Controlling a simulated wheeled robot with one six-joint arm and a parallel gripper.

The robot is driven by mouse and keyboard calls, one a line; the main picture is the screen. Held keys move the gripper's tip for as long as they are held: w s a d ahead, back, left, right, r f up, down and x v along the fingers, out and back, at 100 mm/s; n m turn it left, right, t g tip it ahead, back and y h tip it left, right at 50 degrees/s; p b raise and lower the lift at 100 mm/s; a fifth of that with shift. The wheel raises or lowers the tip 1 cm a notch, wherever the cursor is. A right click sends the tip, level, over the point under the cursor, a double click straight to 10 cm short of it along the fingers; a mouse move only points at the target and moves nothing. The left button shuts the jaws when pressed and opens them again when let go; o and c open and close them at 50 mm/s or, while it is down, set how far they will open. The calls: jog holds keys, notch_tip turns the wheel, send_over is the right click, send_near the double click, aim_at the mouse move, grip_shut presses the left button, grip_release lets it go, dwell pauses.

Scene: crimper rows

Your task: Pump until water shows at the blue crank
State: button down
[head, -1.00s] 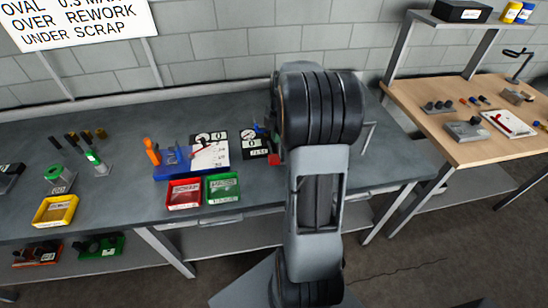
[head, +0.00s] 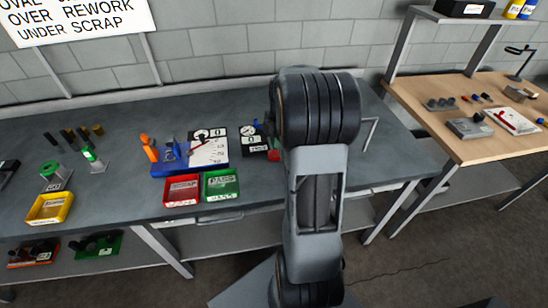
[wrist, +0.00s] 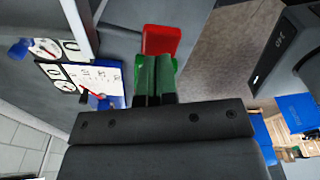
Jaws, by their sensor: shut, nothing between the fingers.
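In the head view, a small blue part (head: 257,124), perhaps the blue crank, stands beside a black-and-white dial unit (head: 249,138), partly behind my arm. In the wrist view a blue knob (wrist: 18,48) sits by a dial (wrist: 43,47). A blue fixture (head: 166,169) with an orange handle (head: 149,148) and a white marked panel (head: 208,152) with a red pointer stands left of it. I cannot make out water. My gripper (wrist: 153,80) is shut and empty in the wrist view, in front of a green tray (wrist: 170,68); my arm hides it in the head view.
A red tray (head: 182,190) and a green tray (head: 221,185) line the bench's front edge. A yellow tray (head: 49,208) and several upright tools stand at left. A wooden table (head: 470,150) with small parts stands at right, across a floor gap.

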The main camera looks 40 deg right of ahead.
aim_at(277, 153)
jog(key=shift+a+f+b, duration=0.15)
jog(key=shift+f+b, duration=0.55)
jog(key=shift+f, duration=0.75)
jog(key=shift+f, duration=0.1)
notch_tip(277, 153, down, 4)
jog(key=b, duration=0.3)
jog(key=shift+f+b, duration=0.1)
jog(key=shift+b, duration=0.2)
